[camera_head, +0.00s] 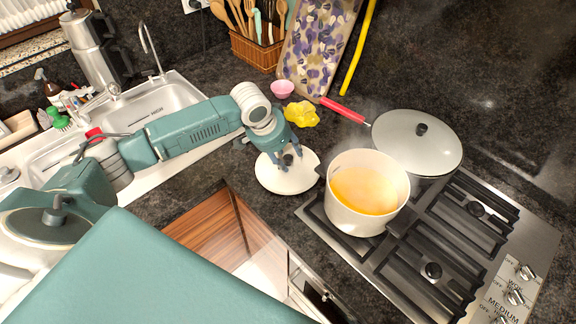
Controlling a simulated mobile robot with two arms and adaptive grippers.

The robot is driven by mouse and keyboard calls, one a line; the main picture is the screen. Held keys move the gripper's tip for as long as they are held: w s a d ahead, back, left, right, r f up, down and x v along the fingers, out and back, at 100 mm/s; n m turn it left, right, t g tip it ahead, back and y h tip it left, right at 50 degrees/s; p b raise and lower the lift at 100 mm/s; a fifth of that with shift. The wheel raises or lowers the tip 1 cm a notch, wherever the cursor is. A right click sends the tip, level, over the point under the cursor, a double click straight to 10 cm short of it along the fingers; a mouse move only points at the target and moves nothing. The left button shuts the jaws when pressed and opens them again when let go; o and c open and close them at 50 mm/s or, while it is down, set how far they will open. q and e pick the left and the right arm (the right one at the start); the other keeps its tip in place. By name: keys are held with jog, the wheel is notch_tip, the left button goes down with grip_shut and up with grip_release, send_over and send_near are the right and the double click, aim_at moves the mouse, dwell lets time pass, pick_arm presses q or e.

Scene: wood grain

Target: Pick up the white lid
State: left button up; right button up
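The white lid (287,182) is a round disc with a dark knob, on the dark counter just left of the stove. It looks flat; I cannot tell whether it touches the counter. My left gripper (288,159) reaches down from above, with its fingers on either side of the knob. Whether the fingers press on the knob cannot be made out. My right gripper is not in view.
A white pot (358,221) of orange liquid stands on the stove (447,262), close right of the lid. A covered pan (415,146) with a red handle is behind it. An open drawer (205,245) is in front.

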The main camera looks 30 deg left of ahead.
pick_arm(q)
grip_shut()
jog(key=shift+r, duration=0.1)
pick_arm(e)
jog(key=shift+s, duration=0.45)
pick_arm(q)
jog(key=shift+w, duration=0.1)
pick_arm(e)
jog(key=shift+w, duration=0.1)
pick_arm(q)
jog(key=shift+r, duration=0.1)
